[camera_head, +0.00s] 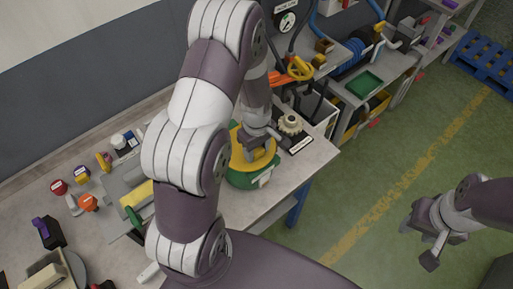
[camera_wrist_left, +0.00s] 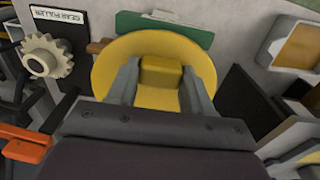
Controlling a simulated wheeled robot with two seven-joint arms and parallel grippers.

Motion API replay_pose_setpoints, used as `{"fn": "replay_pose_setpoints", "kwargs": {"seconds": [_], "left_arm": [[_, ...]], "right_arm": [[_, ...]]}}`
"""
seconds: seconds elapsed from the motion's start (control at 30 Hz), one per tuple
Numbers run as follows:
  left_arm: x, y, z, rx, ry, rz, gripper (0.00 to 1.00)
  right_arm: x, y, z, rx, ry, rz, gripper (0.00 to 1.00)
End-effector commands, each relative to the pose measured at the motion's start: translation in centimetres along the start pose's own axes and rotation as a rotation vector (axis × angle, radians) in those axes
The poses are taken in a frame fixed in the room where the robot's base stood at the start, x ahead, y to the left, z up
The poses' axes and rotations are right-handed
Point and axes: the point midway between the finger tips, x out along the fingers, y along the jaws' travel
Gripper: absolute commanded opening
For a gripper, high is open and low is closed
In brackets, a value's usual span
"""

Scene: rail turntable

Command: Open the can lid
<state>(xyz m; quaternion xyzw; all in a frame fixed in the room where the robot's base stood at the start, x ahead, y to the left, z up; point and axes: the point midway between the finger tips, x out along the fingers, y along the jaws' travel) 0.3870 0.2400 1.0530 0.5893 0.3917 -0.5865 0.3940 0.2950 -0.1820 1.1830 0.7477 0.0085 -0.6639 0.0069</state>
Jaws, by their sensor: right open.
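The can (camera_head: 240,178) stands near the right end of the workbench, with a green body, a pale label and a yellow lid (camera_head: 237,154). In the left wrist view the round lid (camera_wrist_left: 112,62) has a raised yellow block (camera_wrist_left: 161,72) in its middle. My left gripper (camera_head: 262,148) reaches down onto the lid. In the wrist view its fingers (camera_wrist_left: 161,80) stand on both sides of the block, their tips flush against it. My forearm hides part of the bench beside the can. My right gripper (camera_head: 418,245) is open and empty over the floor at the right.
A pale gear (camera_head: 290,124) sits on a labelled board close behind the can; it also shows in the left wrist view (camera_wrist_left: 47,55). Several knobs and small parts (camera_head: 88,202) crowd the bench (camera_head: 318,154) at left. A shelf with a green tray (camera_head: 364,84) stands behind.

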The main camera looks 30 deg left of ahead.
Motion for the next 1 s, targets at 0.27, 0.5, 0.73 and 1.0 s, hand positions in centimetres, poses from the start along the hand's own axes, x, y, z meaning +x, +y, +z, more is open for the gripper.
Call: {"fn": "replay_pose_setpoints", "kwargs": {"seconds": [0.27,0.5,0.73,1.0], "left_arm": [[0.2,-0.2,0.2,0.0,-0.004,-0.006,0.0],[-0.1,-0.3,0.1,0.0,-0.005,-0.008,0.0],[-0.6,-0.2,0.0,0.0,-0.005,-0.008,0.0],[-1.8,-0.1,-0.5,-0.001,-0.002,-0.004,0.0]], "right_arm": [[0.0,0.0,0.0,0.0,0.0,0.0,0.43],[-0.2,0.0,0.0,0.0,0.0,0.0,0.43],[-0.4,0.0,-0.1,0.0,0.0,0.0,0.43],[-1.2,0.0,-0.1,0.0,0.0,0.0,0.43]]}}
